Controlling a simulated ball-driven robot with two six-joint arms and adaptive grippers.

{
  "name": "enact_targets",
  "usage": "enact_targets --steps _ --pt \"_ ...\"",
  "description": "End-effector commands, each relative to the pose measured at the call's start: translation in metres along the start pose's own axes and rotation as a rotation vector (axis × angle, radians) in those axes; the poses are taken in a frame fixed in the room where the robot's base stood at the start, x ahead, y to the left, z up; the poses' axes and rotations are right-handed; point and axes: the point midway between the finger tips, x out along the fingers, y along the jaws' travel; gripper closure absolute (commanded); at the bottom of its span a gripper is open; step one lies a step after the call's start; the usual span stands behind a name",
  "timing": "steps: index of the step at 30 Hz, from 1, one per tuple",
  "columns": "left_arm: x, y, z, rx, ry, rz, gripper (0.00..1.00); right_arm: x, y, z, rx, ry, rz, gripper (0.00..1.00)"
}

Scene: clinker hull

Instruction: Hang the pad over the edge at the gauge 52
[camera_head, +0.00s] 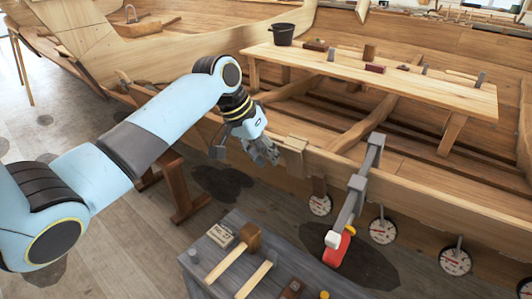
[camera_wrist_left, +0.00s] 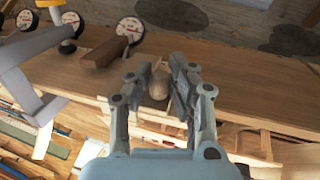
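A tan block-like piece (camera_head: 292,150), which may be the pad, sits over the hull's edge beside my left gripper in the head view. My left gripper (camera_head: 264,154) is at the hull's edge, its fingers pointing down. In the left wrist view its fingers (camera_wrist_left: 165,68) stand apart, with a pale rounded thing (camera_wrist_left: 158,86) seen between them; no firm hold shows. Round white gauges hang along the hull's outer side: one (camera_head: 320,204) nearest the tan piece, another (camera_head: 383,230) and another (camera_head: 455,261) farther right. Their numbers are too small to read. My right gripper is not in view.
A grey clamp (camera_head: 360,185) stands over the edge right of the tan piece, a red part (camera_head: 338,249) below it. A grey bench (camera_head: 226,279) with mallets stands in front. Inside the hull, a long plank (camera_head: 400,82) carries a black bucket (camera_head: 283,34) and tools.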

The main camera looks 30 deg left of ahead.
Motion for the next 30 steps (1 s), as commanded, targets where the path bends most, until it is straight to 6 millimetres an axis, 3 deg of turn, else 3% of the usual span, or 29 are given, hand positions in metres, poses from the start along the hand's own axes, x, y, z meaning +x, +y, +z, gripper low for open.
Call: enact_targets --steps 1,5,16,30 --pt "0.000 0.000 0.000 0.000 0.000 0.000 0.74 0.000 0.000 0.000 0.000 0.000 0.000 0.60" --pt "0.000 0.000 0.000 0.000 -0.001 0.000 0.57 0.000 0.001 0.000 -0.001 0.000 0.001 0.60" --pt "-0.007 -0.001 0.000 -0.001 -0.001 -0.001 0.56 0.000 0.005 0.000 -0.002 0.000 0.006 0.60" --pt "-0.100 -0.002 0.000 0.002 0.000 -0.004 0.56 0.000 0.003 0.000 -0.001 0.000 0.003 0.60"
